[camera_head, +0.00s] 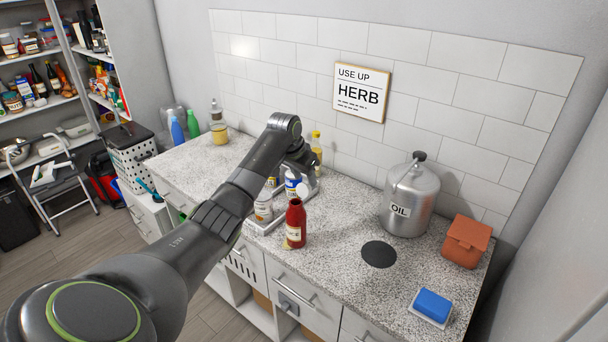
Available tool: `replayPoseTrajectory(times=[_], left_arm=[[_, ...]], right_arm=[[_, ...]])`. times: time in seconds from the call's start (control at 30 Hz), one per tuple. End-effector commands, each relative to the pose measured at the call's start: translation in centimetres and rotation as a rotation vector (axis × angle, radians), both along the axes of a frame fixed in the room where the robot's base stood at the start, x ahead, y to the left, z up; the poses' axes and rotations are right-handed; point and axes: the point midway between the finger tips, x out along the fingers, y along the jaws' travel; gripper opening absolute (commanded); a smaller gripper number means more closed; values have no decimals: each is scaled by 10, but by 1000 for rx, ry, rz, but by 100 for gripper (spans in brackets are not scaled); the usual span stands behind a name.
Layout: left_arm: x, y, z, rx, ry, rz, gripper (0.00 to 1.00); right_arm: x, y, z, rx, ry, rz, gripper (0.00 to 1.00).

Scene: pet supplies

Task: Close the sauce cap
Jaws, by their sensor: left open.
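The red sauce bottle (295,228) with a pale label stands upright near the front edge of the counter. A small white round piece (302,190) shows just above and behind its neck; it looks like a raised cap, but I cannot tell if it is joined to the bottle. My left arm reaches in from the lower left across the counter. My left gripper (301,163) is open, above and behind the bottle and apart from it. Its fingertips are small and partly hidden. My right gripper is not in view.
A tray (264,228) with several bottles stands left of the sauce bottle. A metal oil can (408,203), a black disc (378,254), a terracotta box (466,242) and a blue sponge (433,305) are to the right. A tiled wall (440,95) closes the back.

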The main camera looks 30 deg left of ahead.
Motion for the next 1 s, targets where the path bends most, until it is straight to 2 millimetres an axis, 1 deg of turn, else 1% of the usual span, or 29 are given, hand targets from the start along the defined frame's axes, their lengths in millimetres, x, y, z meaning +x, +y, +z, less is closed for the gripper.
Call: replayPoseTrajectory(times=[0.1, 0.4, 0.43, 0.73, 1.0], left_arm=[[0, 0, 0, 0, 0, 0, 40], [0, 0, 0, 0, 0, 0, 1], [0, 0, 0, 0, 0, 0, 0], [-3, 1, 0, -1, -28, -1, 0], [-14, 2, 1, -12, -157, -2, 0]], right_arm=[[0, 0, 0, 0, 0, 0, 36], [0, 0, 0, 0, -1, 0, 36], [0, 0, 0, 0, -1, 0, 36], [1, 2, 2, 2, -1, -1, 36], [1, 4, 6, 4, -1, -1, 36]])
